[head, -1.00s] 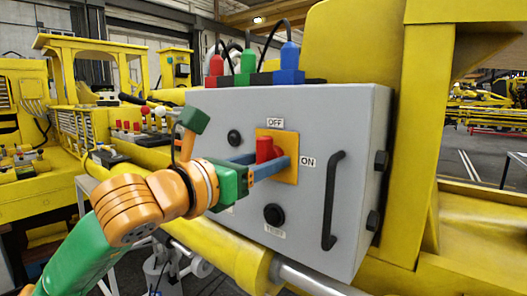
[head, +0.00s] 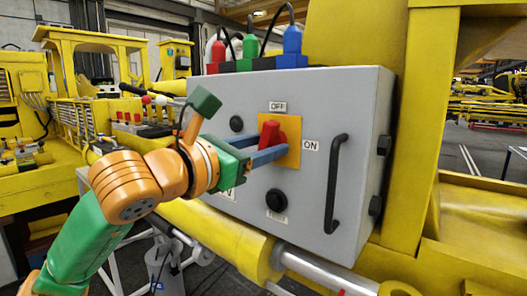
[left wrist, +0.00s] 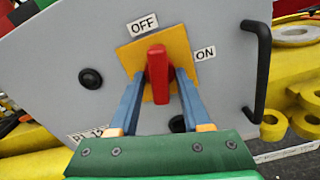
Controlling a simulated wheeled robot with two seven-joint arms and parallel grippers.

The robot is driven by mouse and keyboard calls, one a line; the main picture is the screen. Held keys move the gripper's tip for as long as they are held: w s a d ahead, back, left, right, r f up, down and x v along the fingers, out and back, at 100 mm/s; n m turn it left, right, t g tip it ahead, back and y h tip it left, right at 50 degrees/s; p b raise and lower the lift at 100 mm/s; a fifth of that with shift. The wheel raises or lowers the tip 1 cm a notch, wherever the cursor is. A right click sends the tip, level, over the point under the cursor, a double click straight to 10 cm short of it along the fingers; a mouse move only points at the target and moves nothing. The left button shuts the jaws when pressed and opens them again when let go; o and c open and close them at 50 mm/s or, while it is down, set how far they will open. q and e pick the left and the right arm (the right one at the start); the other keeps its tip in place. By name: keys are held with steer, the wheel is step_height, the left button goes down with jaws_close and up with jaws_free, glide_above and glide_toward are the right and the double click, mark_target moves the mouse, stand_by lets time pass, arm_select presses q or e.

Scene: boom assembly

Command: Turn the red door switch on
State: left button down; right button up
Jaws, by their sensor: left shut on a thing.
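The red door switch (head: 270,132) sits on a yellow-orange plate (head: 293,152) on the front of a grey box (head: 350,95). The OFF label (head: 278,106) is above the plate and the ON label (head: 310,146) is to its right. In the left wrist view the switch (left wrist: 158,75) stands nearly upright, its upper end toward OFF. My left gripper (head: 268,152) is shut on the switch, with one blue finger on each side of it. The fingers also show in the left wrist view (left wrist: 160,88). My right gripper is not in view.
A black handle (head: 335,185) stands out from the box right of the switch. A black round button (head: 276,200) is below it and another black knob (head: 236,123) is at upper left. Red, green and blue plugs (head: 292,45) stand on top. A yellow boom runs below.

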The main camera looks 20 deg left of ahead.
arm_select(q)
steer(key=m+b, duration=0.1)
steer(key=m, duration=0.2)
steer(key=shift+m, duration=0.4)
steer(key=m, duration=0.3)
steer(key=shift+a+m, duration=0.1)
steer(key=shift+m, duration=0.2)
steer(key=m, duration=0.3)
steer(key=shift+r+m+b, duration=0.1)
steer(key=shift+m+b, duration=0.2)
steer(key=shift+m, duration=2)
steer(key=c, duration=0.7)
jaws_free()
steer(key=shift+w, duration=0.1)
